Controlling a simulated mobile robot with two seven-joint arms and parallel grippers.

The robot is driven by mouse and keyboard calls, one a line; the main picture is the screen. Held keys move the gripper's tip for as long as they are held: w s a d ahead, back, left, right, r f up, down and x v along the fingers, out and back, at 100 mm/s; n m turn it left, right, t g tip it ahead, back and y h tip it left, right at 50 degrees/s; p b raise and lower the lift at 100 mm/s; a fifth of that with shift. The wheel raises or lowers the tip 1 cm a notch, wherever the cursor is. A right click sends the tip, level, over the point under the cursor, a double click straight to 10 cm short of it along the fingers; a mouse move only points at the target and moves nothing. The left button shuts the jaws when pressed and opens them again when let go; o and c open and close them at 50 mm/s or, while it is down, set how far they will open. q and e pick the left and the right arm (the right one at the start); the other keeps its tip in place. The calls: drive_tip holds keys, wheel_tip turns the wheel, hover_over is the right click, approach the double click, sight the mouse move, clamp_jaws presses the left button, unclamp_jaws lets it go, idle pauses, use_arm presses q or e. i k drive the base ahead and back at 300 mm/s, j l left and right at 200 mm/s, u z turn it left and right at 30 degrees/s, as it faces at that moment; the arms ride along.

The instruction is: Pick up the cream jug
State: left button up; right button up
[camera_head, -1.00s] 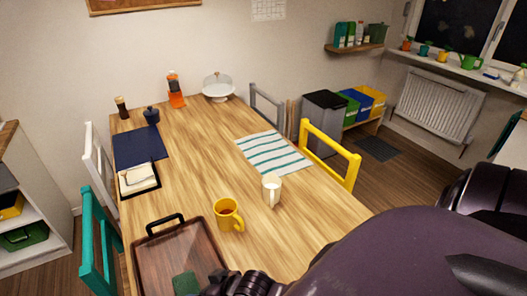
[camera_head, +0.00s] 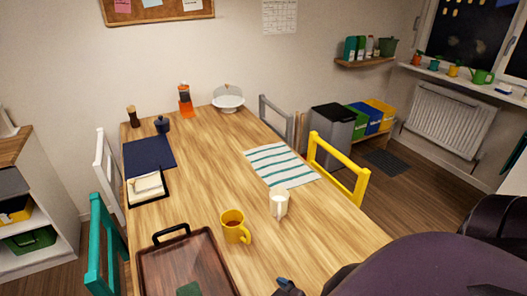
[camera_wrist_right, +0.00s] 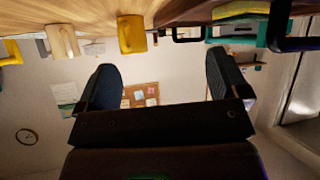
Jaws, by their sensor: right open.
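The cream jug (camera_head: 279,205) is a small pale jug standing upright on the wooden table, right of a yellow mug (camera_head: 234,228) with brown liquid in it. In the right wrist view, which is upside down, the jug (camera_wrist_right: 63,41) shows at the upper left, and the yellow mug (camera_wrist_right: 131,34) is beside it. My right gripper (camera_wrist_right: 161,82) is open with nothing between its fingers, and apart from the jug. In the head view only a dark bit of it shows at the bottom edge. My left gripper is not in view.
A brown tray (camera_head: 162,267) with a black handle lies left of the mug. A striped cloth (camera_head: 281,165) lies behind the jug. A yellow chair (camera_head: 340,165) stands at the table's right edge. The wood around the jug and the table's middle are clear.

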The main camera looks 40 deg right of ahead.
sight(279, 196)
drive_tip(key=k+l+z, duration=0.1)
drive_tip(key=l+z, duration=0.25)
drive_tip(key=k+l+z, duration=0.1)
drive_tip(key=z, duration=0.25)
drive_tip(key=l+z, duration=0.3)
drive_tip(key=l, duration=0.15)
